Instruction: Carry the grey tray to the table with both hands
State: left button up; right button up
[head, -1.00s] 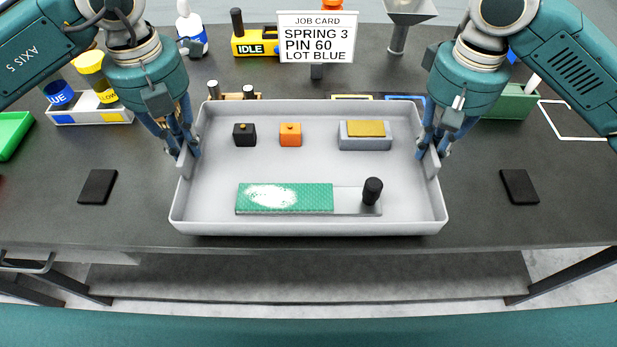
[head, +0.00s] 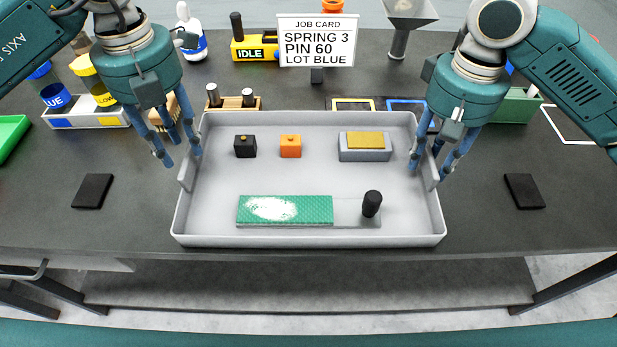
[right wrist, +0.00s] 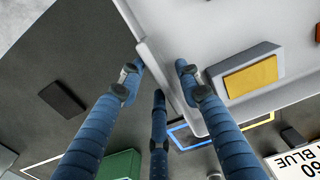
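The grey tray (head: 310,242) appears to rest level on the dark table (head: 300,92). In it are a black block (head: 245,147), an orange block (head: 290,147), a grey block with a yellow top (head: 366,152) and a green patterned strip with white fluff and a black knob (head: 310,212). My left gripper (head: 177,158) is open at the tray's left handle, its fingers spread and slightly above it. My right gripper (head: 430,170) is open at the right handle. In the right wrist view its fingers (right wrist: 155,80) stand apart on both sides of the tray wall.
Black pads (head: 92,190) and (head: 524,191) lie left and right of the tray. Bottles (head: 55,92) stand back left.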

jog(key=shift+r, duration=0.2)
pick_arm(q)
notch_tip(320, 180, up, 9)
jog(key=shift+f, duration=0.2)
pick_arm(e)
notch_tip(320, 180, up, 12)
jog(key=shift+f, duration=0.2)
